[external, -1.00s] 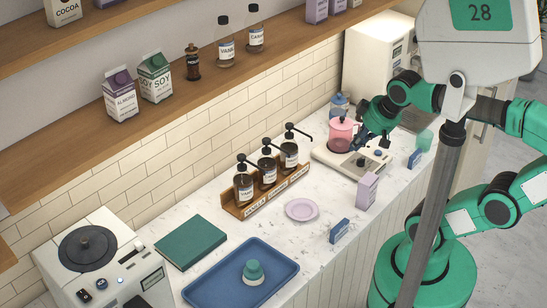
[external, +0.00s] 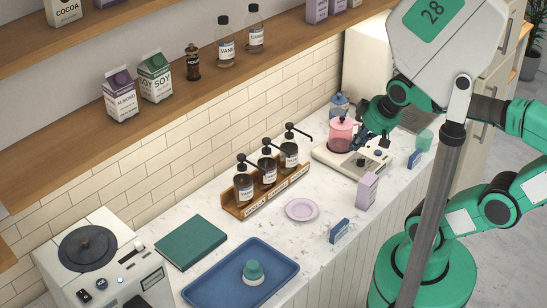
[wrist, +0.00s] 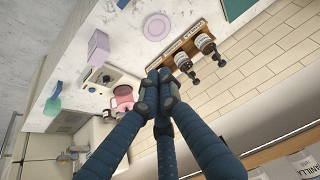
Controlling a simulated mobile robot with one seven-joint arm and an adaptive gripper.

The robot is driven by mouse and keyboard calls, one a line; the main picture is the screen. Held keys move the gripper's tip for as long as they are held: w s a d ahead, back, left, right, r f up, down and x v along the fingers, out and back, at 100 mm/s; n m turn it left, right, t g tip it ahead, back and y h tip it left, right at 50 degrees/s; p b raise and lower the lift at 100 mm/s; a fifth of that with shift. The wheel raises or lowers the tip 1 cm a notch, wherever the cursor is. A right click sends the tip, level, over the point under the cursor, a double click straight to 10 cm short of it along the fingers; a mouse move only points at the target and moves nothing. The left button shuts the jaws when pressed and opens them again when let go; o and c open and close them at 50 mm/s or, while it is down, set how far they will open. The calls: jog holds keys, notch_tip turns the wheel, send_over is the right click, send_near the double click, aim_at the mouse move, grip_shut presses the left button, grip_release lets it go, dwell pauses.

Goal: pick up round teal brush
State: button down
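The round teal brush (external: 253,270) stands on the blue tray (external: 207,296) at the bottom of the external view, its teal knob above a pale base. It does not show in the wrist view. My gripper (external: 372,138) is far from it, above the back right of the counter by the pink pitcher (external: 342,134). In the wrist view my gripper's dark fingers (wrist: 160,88) come together at the tips, with nothing seen held between them. The pink pitcher (wrist: 122,97) shows just left of the fingertips there.
A syrup rack (external: 265,190) with pump bottles stands along the wall. A lilac plate (external: 302,209), a lilac box (external: 367,190) and a small blue box (external: 340,230) lie between gripper and tray. A teal book (external: 190,242) lies behind the tray. A wooden shelf (external: 150,122) overhangs the wall side.

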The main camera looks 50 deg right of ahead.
dwell(0.3)
jog(key=c, duration=0.7)
grip_release()
